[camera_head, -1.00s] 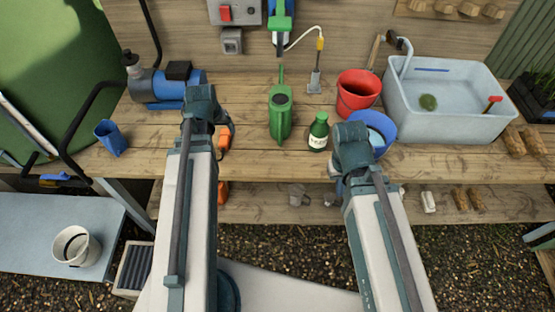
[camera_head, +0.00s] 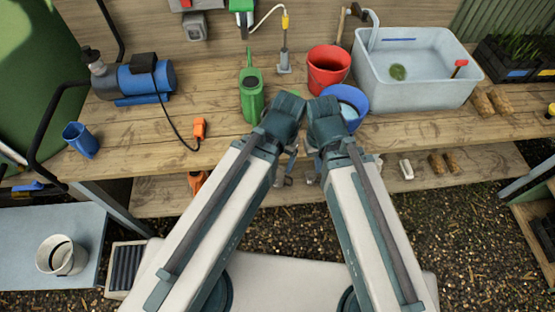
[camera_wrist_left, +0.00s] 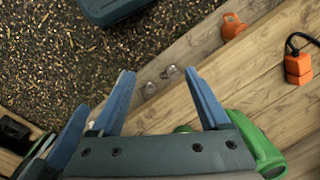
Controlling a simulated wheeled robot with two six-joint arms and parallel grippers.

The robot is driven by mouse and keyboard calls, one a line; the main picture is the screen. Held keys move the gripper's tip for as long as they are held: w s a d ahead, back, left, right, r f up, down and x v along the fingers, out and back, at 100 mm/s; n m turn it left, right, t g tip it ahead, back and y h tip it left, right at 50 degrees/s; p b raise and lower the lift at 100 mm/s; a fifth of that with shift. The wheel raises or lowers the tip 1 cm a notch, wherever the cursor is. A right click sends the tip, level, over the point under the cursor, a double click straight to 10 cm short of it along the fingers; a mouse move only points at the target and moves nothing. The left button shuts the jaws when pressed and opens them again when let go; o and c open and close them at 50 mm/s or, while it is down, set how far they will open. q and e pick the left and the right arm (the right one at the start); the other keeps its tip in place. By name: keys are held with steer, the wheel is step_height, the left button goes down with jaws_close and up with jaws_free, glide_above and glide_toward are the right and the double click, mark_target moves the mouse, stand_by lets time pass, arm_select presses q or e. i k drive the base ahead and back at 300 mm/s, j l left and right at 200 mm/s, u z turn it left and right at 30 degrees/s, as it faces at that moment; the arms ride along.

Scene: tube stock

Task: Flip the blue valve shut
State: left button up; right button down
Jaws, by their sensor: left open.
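A small blue lever (camera_head: 28,187), which looks like the blue valve, shows at the far left of the head view beside the dark bent pipe, partly cut by the frame edge. My left gripper (camera_head: 289,166) hangs near the front edge of the bench, far right of the lever. In the left wrist view its two blue-grey fingers (camera_wrist_left: 158,73) are spread and empty. My right gripper (camera_head: 312,170) is close beside it at the bench edge; its fingers are small and partly hidden by its wrist. Neither gripper is near the blue lever.
A white bucket (camera_head: 62,256) stands lower left. The left bench top is mostly clear.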

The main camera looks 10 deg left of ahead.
mark_target(36, 185)
steer(key=u, duration=2.45)
steer(key=i+j, duration=0.35)
steer(key=i+j+z, duration=0.1)
steer(key=i+j, duration=0.2)
steer(key=j, duration=0.2)
